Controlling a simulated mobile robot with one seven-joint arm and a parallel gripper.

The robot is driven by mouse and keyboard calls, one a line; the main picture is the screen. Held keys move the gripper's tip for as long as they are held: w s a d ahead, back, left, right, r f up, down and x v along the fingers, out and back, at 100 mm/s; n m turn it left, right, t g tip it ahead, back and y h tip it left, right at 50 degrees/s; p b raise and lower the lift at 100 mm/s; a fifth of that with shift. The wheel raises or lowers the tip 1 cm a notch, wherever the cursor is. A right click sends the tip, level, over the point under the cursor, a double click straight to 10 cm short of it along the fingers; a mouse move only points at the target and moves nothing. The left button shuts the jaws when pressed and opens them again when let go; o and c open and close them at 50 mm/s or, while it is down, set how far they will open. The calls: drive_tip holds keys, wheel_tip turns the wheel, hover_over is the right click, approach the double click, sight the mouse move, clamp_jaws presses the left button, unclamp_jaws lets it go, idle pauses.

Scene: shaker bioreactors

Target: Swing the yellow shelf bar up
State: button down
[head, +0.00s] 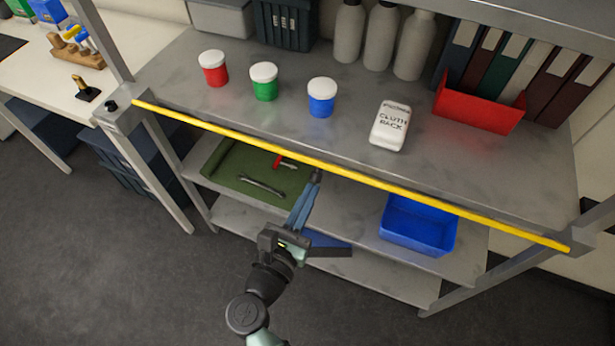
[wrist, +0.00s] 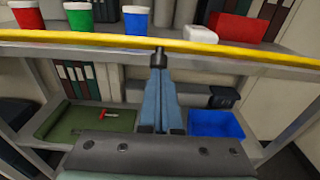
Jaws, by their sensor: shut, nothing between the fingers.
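The yellow shelf bar (head: 345,174) runs straight across the front of the shelf unit, along the top shelf's front edge, from a bracket (head: 118,110) on the left post to the right post. In the wrist view the bar (wrist: 110,38) crosses near the top of the picture. My gripper (head: 316,178) is shut and empty. Its blue fingers with dark tips point at the shelf, just below the bar's middle. In the wrist view the fingertips (wrist: 158,52) are right under the bar; I cannot tell whether they touch it.
The top shelf (head: 260,118) holds red, green and blue jars, a white pack (head: 390,126), bottles, binders and a red bin (head: 478,108). Below are a green mat (head: 225,175) with tools and a blue bin (head: 418,226). A bench (head: 40,75) stands left. The floor in front is clear.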

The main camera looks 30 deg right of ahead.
sight(317, 175)
drive_tip(key=r+p, duration=0.1)
drive_tip(key=p, duration=0.1)
drive_tip(key=r+g+y+p, duration=0.1)
drive_tip(key=r+p, duration=0.1)
drive_tip(key=p, duration=0.1)
drive_tip(key=shift+w+d+y+p, duration=0.15)
drive_tip(key=shift+d+y+p, duration=0.05)
drive_tip(key=shift+y+p, duration=0.15)
drive_tip(key=r+g+y+p, duration=0.1)
drive_tip(key=p, duration=0.2)
drive_tip(key=y+p, duration=0.1)
drive_tip(key=p, duration=0.2)
drive_tip(key=shift+w+d+r+g, duration=0.3)
drive_tip(key=shift+d+r+g, duration=0.1)
drive_tip(key=shift+w+d+r+p, duration=0.8)
drive_tip(key=shift+d+r+p, duration=0.2)
drive_tip(key=shift+p, duration=0.85)
